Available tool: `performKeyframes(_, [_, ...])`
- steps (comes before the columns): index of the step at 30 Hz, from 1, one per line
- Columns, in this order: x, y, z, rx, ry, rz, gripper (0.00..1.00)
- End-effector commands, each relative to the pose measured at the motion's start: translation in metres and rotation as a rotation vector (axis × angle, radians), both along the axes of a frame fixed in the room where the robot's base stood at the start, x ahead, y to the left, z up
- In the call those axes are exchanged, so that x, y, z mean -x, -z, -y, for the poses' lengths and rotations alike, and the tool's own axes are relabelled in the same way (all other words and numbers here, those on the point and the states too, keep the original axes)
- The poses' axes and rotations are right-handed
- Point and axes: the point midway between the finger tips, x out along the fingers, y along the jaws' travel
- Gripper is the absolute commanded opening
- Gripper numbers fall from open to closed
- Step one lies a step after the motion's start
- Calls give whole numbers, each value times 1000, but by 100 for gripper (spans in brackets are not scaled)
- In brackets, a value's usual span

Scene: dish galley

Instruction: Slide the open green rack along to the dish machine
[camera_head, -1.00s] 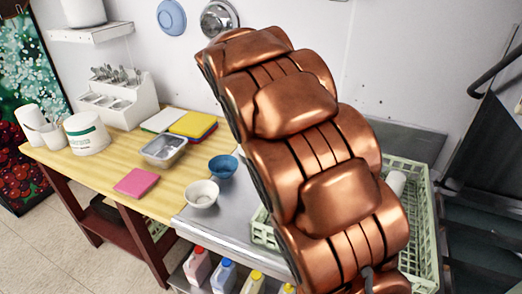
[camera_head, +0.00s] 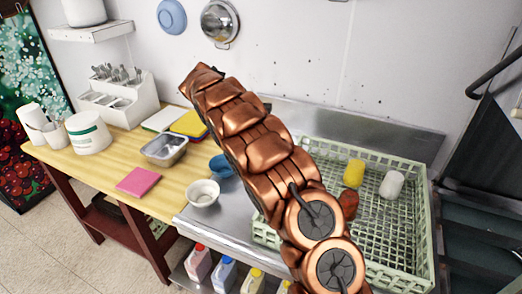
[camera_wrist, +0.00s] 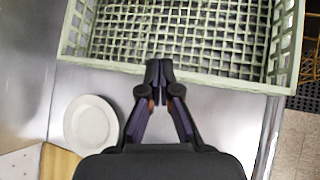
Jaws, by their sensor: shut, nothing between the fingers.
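The open green rack (camera_head: 432,235) stands on the steel counter at the right in the head view, with cups inside it. My copper arm hides its left part. In the wrist view, one wall of the rack (camera_wrist: 215,80) crosses the upper picture, and the grid floor in view is bare. My gripper (camera_wrist: 158,66) is shut and empty, its tips overlapping this wall in the picture. I cannot tell whether they touch it. The head view does not show the gripper clearly. A dark structure (camera_head: 485,200) stands right of the rack; I cannot tell if it is the dish machine.
In the rack are a yellow cup (camera_head: 353,173), a white cup (camera_head: 391,184) and a reddish-brown one (camera_head: 347,204). A white bowl (camera_head: 203,193) and a blue bowl (camera_head: 221,166) stand left of the rack.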

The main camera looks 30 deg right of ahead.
Motion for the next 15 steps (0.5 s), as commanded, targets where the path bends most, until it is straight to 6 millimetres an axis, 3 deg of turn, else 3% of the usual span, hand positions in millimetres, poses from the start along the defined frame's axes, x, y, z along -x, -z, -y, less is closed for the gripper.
performKeyframes(6, [-30, 27, 1, -18, -75, -63, 0])
performKeyframes(15, [-54, 59, -2, -55, -150, -132, 0])
